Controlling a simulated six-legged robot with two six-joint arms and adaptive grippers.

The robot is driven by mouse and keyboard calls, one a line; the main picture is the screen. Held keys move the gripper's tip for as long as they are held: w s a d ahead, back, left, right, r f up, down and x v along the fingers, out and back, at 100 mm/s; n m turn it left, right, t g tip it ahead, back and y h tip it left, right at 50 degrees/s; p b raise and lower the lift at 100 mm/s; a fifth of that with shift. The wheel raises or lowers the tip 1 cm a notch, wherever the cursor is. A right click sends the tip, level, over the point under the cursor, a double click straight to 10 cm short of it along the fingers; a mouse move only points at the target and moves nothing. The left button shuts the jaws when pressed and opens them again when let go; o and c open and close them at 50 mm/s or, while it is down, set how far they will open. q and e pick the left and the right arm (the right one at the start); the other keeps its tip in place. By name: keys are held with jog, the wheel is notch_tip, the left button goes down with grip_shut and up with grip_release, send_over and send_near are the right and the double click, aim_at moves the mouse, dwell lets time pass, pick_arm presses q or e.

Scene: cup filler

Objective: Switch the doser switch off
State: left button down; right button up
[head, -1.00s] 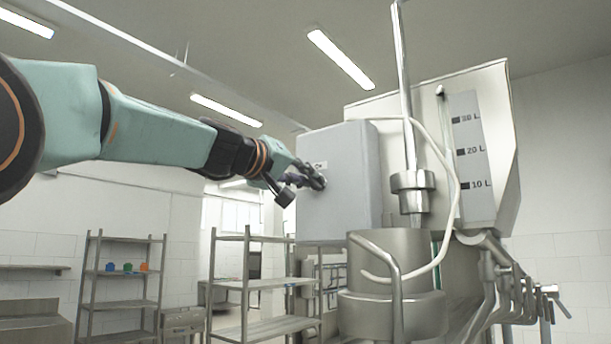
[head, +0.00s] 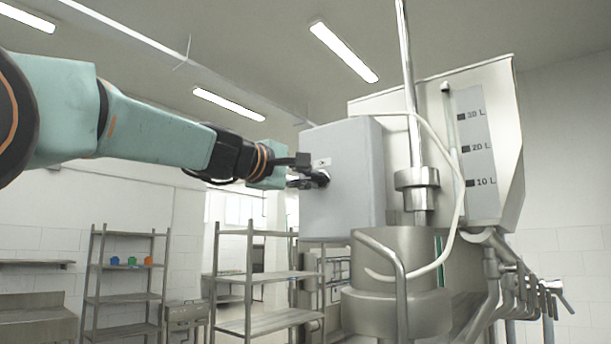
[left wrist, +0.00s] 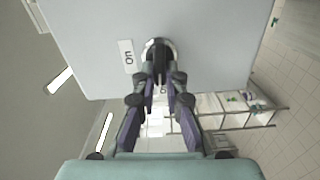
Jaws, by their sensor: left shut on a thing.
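The doser switch (left wrist: 158,47) is a dark round knob with a bright ring on the front face of the grey control box (head: 343,205). My left gripper (head: 318,180) reaches the box from the left and is shut on the switch. In the left wrist view the gripper's fingers (left wrist: 158,75) close around the knob. A white label reading "On" (left wrist: 127,55) is beside the knob. The fingers hide much of the knob, so its exact setting cannot be told. My right gripper is not in view.
The steel hopper with a litre scale (head: 477,150) stands behind the box. A vertical steel rod (head: 411,90) and a white hose (head: 458,190) are to the right of the box. Steel shelves (head: 262,276) stand below and left.

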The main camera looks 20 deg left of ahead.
pick_arm(q)
jog(key=shift+d+f+n, duration=0.1)
jog(key=shift+f+n, duration=0.3)
jog(key=shift+n, duration=0.1)
jog(key=c, duration=1.4)
grip_release()
jog(key=shift+s+r, duration=0.1)
jog(key=shift+r, duration=0.1)
jog(key=shift+c, duration=0.2)
jog(key=shift+o, duration=0.2)
jog(key=shift+r, duration=0.1)
